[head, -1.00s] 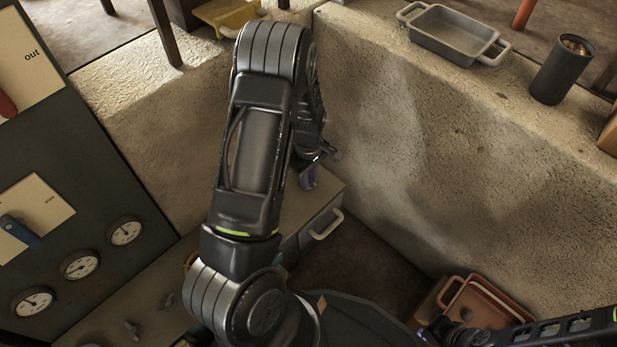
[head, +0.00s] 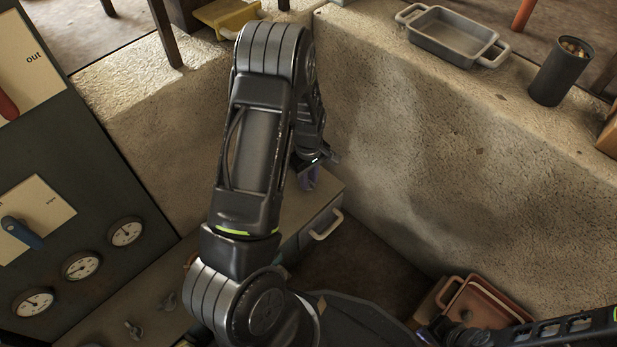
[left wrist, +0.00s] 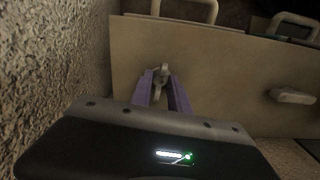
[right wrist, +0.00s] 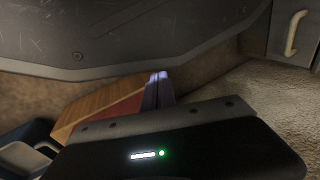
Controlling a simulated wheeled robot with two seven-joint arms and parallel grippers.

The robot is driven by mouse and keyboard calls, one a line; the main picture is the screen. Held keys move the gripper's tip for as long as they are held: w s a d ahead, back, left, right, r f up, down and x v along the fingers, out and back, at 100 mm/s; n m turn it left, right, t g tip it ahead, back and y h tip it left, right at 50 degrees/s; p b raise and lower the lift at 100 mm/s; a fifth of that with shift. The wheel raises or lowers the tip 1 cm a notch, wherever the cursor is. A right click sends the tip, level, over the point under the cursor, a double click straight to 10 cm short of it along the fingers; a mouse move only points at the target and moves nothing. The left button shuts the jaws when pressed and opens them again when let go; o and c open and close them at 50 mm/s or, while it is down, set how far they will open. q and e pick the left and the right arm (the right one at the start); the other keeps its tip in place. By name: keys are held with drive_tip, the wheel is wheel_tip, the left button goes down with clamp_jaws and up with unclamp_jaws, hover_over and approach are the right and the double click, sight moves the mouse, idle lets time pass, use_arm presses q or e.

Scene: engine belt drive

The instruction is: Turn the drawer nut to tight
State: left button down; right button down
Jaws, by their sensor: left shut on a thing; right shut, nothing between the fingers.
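In the left wrist view a grey winged drawer nut (left wrist: 161,76) stands on the flat beige face of a drawer unit (left wrist: 225,65). My left gripper (left wrist: 163,82) has its purple fingers on either side of the nut and is shut on it. In the head view my left gripper (head: 309,177) is at the drawer unit (head: 325,205), partly behind my own arm, and the nut is hidden there. My right gripper (right wrist: 158,78) is shut and empty in the right wrist view, away from the nut.
A drawer handle (head: 326,224) sticks out of the unit's front. A rough concrete wall (head: 450,150) stands close beside my left gripper. Another grey knob (left wrist: 293,96) sits on the beige face. A panel with gauges (head: 82,265) is at left; reddish trays (head: 485,305) lie lower right.

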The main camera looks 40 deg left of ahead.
use_arm(q)
drive_tip(key=m+p, duration=0.1)
drive_tip(key=m, duration=0.6)
drive_tip(key=shift+m+p, duration=0.3)
drive_tip(key=shift+p, duration=0.1)
drive_tip(key=m, duration=0.4)
drive_tip(key=shift+p, duration=0.3)
drive_tip(key=m, duration=0.4)
drive_tip(key=shift+m+p, duration=0.3)
drive_tip(key=shift+m, duration=0.1)
drive_tip(key=c, duration=1.3)
unclamp_jaws()
drive_tip(key=shift+o, duration=0.2)
drive_tip(key=shift+r, duration=0.1)
